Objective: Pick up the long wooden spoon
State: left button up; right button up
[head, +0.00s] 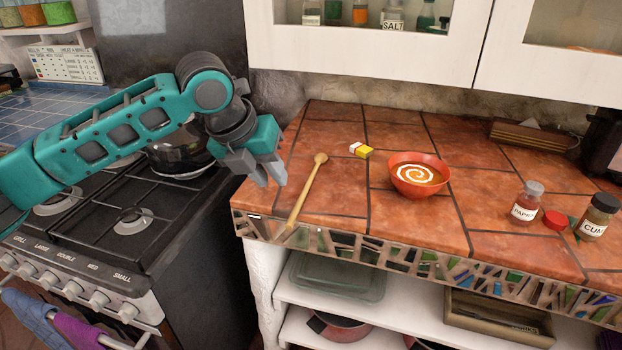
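The long wooden spoon (304,199) lies on the terracotta-tiled counter (400,220), near its left end. Its round head (320,158) points to the back and its handle runs toward the front edge. My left gripper (269,177) is teal with grey fingers. It hangs over the counter's left edge, to the left of the spoon and apart from it in the picture. Its two fingers look parted, with nothing visible between them. My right gripper is not in view.
Spice jars (526,202) stand at the right. A stove (110,225) with a dark pot lies left, below my arm. White cabinets (370,50) hang above the counter.

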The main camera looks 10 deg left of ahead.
pick_arm(q)
send_near(295, 209)
jog(key=f, duration=0.2)
jog(key=shift+m, duration=0.4)
jog(key=shift+w+d+r+b+x, duration=0.1)
jog(key=shift+b+x, duration=0.15)
jog(key=shift+x, duration=0.75)
jog(key=shift+w+d+r+b+x, duration=0.15)
jog(key=shift+b+x, duration=0.1)
jog(key=shift+x, duration=0.75)
jog(key=shift+w+f+b+x, duration=0.1)
jog(key=shift+b+x, duration=0.15)
jog(key=shift+x, duration=0.75)
jog(key=shift+r, duration=0.1)
grip_shut()
